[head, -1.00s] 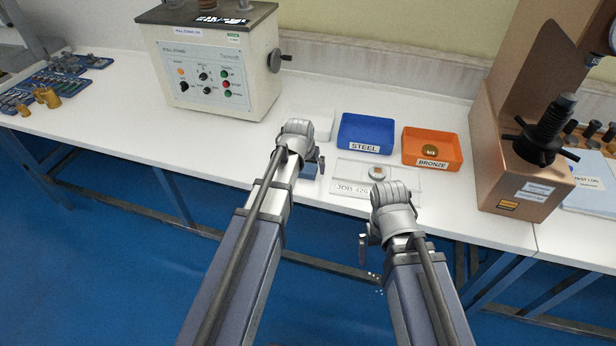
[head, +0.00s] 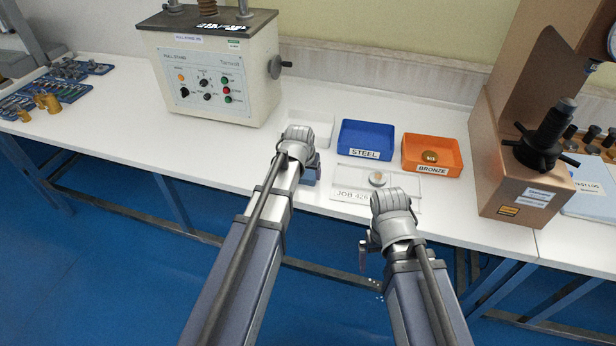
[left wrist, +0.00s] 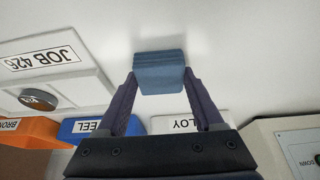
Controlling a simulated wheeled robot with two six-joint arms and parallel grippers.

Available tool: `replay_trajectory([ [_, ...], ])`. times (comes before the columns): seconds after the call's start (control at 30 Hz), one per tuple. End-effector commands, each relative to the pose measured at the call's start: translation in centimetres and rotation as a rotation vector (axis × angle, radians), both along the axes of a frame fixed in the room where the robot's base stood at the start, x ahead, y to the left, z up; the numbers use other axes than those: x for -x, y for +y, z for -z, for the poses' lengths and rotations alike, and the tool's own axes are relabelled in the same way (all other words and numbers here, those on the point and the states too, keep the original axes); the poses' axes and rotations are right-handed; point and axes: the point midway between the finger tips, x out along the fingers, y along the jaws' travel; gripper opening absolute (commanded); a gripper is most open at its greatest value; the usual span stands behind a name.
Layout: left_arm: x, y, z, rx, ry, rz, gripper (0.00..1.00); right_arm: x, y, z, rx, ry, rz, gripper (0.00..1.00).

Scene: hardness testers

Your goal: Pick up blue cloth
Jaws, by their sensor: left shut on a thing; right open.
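The blue cloth (left wrist: 160,73) is a small folded block in the left wrist view, between the two fingertips of my left gripper (left wrist: 159,82). The fingers are shut on its sides. Whether it is clear of the white table cannot be told for sure. In the head view a bit of the blue cloth (head: 311,177) shows beside my left gripper (head: 306,160), whose wrist hides the rest. My right gripper (head: 367,250) is in front of the table's front edge, open, with nothing seen in it.
A blue STEEL bin (head: 365,140), an orange BRONZE bin (head: 432,153) and a white bin (head: 323,130) stand behind the grippers. A clear JOB 426 tray (head: 345,181) holds a round disc (head: 377,179). A tester (head: 215,75) stands left, a brown one (head: 510,170) right.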

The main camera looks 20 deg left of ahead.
Motion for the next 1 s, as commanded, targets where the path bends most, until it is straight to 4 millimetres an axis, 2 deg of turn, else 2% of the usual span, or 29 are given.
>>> replay_trajectory([
  [0.27,0.0,0.0,-0.1,0.0,0.0,0.0,0.16,0.0,0.0,-0.1,0.0,0.0,0.0,1.0],
  [0.47,0.0,0.0,-1.3,0.0,0.0,0.0,0.16,0.0,0.0,-1.2,0.0,0.0,0.0,1.0],
  [0.67,0.0,0.0,-3.7,0.0,0.0,0.0,0.16,0.0,0.0,-3.7,0.0,0.0,0.0,1.0],
  [1.0,0.0,0.0,-9.0,0.0,0.0,0.0,0.16,0.0,0.0,-9.0,0.0,0.0,0.0,1.0],
])
